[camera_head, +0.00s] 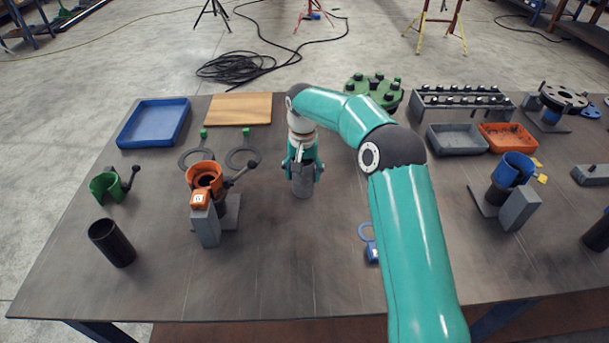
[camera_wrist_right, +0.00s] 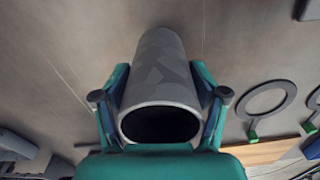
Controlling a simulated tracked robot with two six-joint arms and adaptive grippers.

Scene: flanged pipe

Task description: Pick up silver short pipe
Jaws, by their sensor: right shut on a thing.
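The silver short pipe (camera_head: 302,188) is a grey hollow cylinder at the middle of the table. In the right wrist view the pipe (camera_wrist_right: 163,72) shows its dark open end towards the camera. My right gripper (camera_head: 302,172) comes down over it from above, with teal fingers on both sides. In the right wrist view my right gripper (camera_wrist_right: 160,98) is shut on the pipe. The pipe looks upright; I cannot tell whether its lower end touches the table. My left gripper is not in view.
An orange clamp fixture (camera_head: 204,178) stands left of the pipe, with a black pipe (camera_head: 111,243) and green clamp (camera_head: 110,185) farther left. A blue tray (camera_head: 153,122) lies at the back left. A blue clamp fixture (camera_head: 513,170) stands at right. The front middle is mostly clear.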

